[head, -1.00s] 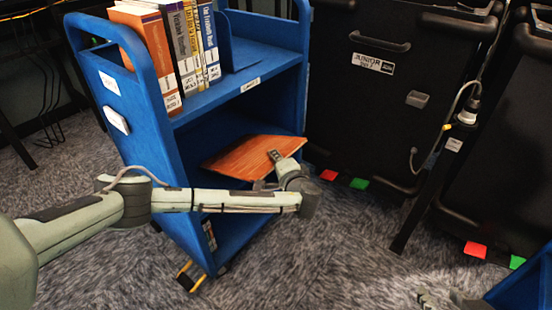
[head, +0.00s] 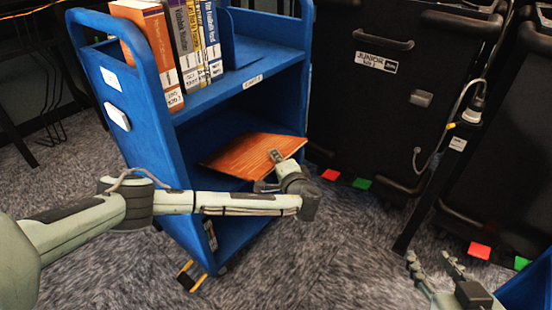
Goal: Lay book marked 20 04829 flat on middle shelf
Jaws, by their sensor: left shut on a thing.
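An orange-brown book (head: 240,155) is held flat, slightly tilted, at the opening of the middle shelf (head: 222,181) of the blue cart. No marking on it is readable from here. My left gripper (head: 277,158) is shut on the book's near right edge; my forearm crosses in front of the shelf and hides part of its front edge. I cannot tell whether the book touches the shelf. My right gripper (head: 434,259) is at the lower right, away from the cart, with its fingers apart and empty.
Several upright books (head: 186,45) stand on the cart's top shelf (head: 240,85). The cart's side panel (head: 135,140) and right post bound the opening. Black bins (head: 375,100) stand at the right. Another blue thing (head: 529,290) is at the lower right corner.

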